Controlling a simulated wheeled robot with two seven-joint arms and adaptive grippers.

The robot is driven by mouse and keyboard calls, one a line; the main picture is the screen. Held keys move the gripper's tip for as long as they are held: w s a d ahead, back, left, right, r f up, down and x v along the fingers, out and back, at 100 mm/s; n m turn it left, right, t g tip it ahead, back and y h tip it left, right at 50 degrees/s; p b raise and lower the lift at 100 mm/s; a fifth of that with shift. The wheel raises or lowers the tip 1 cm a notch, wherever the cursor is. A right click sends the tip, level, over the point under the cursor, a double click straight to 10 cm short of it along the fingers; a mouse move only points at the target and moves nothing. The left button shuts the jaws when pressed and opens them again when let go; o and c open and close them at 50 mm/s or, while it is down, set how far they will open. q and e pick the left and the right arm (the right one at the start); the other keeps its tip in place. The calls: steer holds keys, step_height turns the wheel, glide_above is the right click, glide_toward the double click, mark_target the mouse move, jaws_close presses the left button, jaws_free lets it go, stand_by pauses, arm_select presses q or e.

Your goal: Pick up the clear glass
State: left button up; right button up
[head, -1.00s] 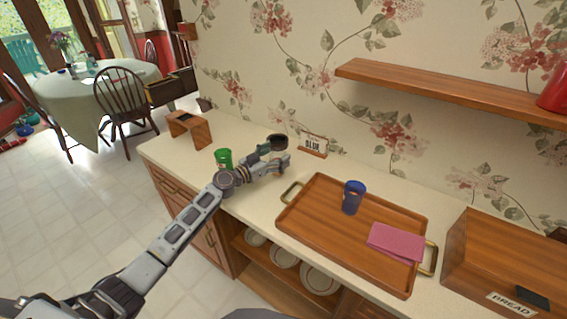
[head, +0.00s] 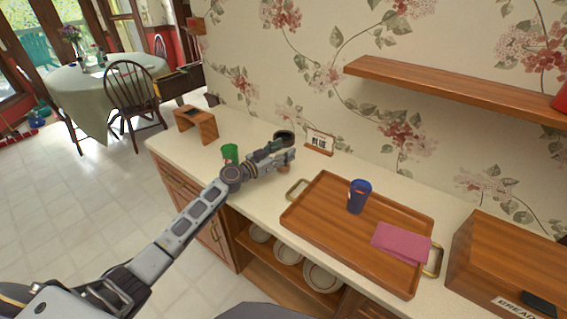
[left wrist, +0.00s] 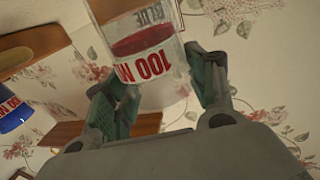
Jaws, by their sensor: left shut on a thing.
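My left gripper (head: 284,153) is over the counter, beside the wall, right of a green cup. In the left wrist view the clear glass (left wrist: 148,62) is between the green-padded fingers (left wrist: 158,92). It carries red "100 M..." lettering and shows a dark red area inside. The fingers are shut on it from both sides. In the head view the glass is mostly hidden by the gripper, and I cannot tell whether it is clear of the counter. My right gripper is not in view.
A wooden tray (head: 325,235) holds a blue cup (head: 359,197) and a pink cloth (head: 401,243). The green cup (head: 230,153) is close to my left wrist. A small sign (head: 319,142) stands by the wall. A bread box (head: 510,262) is at right, below a shelf (head: 450,90).

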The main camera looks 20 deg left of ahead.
arm_select(q)
steer(key=c, duration=0.5)
steer(key=shift+r, duration=1.05)
steer(key=shift+r+p, duration=1.35)
steer(key=shift+r, duration=2.65)
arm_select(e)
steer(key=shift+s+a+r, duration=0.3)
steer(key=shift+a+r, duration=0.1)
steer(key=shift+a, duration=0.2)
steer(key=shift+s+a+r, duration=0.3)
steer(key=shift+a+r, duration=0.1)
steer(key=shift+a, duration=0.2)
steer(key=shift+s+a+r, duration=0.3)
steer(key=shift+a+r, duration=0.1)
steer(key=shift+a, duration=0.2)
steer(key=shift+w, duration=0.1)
